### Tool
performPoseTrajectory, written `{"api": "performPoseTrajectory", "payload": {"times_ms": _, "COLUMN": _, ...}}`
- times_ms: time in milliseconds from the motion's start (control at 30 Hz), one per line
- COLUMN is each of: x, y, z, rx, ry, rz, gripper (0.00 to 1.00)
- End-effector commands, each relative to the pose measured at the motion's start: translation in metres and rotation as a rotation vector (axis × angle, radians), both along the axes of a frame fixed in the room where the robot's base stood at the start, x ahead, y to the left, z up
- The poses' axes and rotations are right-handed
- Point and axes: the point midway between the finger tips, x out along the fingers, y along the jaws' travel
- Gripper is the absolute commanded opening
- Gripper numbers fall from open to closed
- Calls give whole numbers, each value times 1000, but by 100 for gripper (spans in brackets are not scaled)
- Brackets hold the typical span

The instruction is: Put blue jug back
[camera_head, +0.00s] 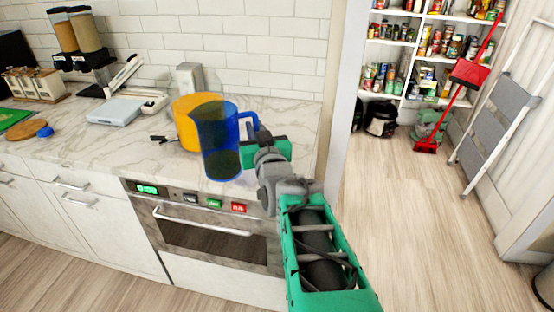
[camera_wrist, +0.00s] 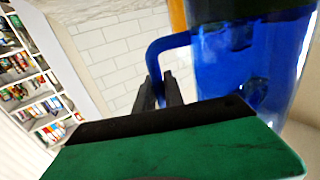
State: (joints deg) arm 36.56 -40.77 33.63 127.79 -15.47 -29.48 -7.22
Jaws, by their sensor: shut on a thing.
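The blue jug (camera_head: 216,140) is translucent and close to upright in the head view, in front of an orange round container (camera_head: 186,122). It appears held over the counter's front edge, above the oven. My gripper (camera_head: 252,135) is at the jug's right side, on its handle. In the wrist view the jug (camera_wrist: 250,60) fills the upper right, and my gripper's dark fingers (camera_wrist: 164,92) are shut on its handle (camera_wrist: 165,47).
The marble counter (camera_head: 285,120) has free room right of the orange container. A white scale (camera_head: 115,110) and dispensers (camera_head: 75,35) stand to the left. An oven (camera_head: 210,225) is below. To the right, pantry shelves (camera_head: 425,47), a red broom (camera_head: 468,72) and a step ladder (camera_head: 495,110) stand beyond open floor.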

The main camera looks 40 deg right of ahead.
Motion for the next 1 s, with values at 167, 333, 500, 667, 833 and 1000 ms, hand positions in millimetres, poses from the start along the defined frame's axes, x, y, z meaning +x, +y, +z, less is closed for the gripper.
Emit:
{"api": "performPoseTrajectory", "payload": {"times_ms": 167, "x": -29, "y": -72, "z": 24, "rx": -5, "ry": -4, "rz": -114, "gripper": 0}}
{"api": "performPoseTrajectory", "payload": {"times_ms": 333, "x": -55, "y": -112, "z": 43, "rx": -4, "ry": -2, "rz": -180, "gripper": 0}}
{"api": "performPoseTrajectory", "payload": {"times_ms": 500, "x": -68, "y": -130, "z": 52, "rx": -3, "ry": -1, "rz": -208, "gripper": 0}}
{"api": "performPoseTrajectory", "payload": {"times_ms": 667, "x": -55, "y": -143, "z": 45, "rx": 2, "ry": 2, "rz": -209, "gripper": 0}}
{"api": "performPoseTrajectory", "payload": {"times_ms": 833, "x": -25, "y": -167, "z": 28, "rx": 3, "ry": 3, "rz": -208, "gripper": 0}}
{"api": "performPoseTrajectory", "payload": {"times_ms": 1000, "x": 7, "y": -194, "z": 2, "rx": 4, "ry": 5, "rz": -208, "gripper": 0}}
